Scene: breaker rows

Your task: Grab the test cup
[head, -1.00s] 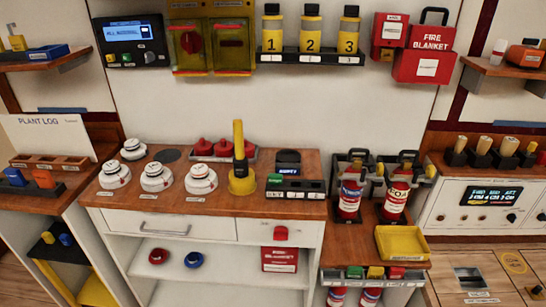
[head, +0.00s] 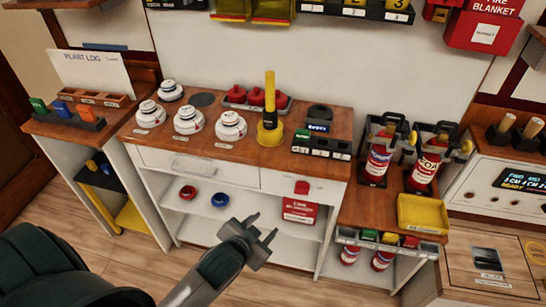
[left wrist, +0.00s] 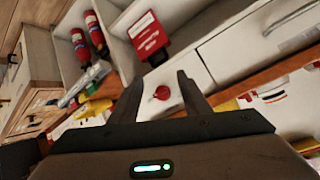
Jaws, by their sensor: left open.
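The test cup appears to be the yellow cup (head: 270,133) with an upright yellow and black handle. It stands on the wooden counter top, right of the white round detectors (head: 230,126). My left gripper (head: 266,228) is open and empty, in front of the cabinet's lower shelf, lower in the picture than the cup and apart from it. Its two fingers also show in the left wrist view (left wrist: 159,80), with nothing held between them. I cannot make out the cup for sure in the left wrist view. My right gripper is not in view.
The white cabinet's drawers (head: 200,165) lie between my gripper's height and the counter top. Red domed pieces (head: 256,97) stand behind the cup, and a black labelled rack (head: 321,145) right of it. Fire extinguishers (head: 378,160) and a yellow tray (head: 421,214) are further right.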

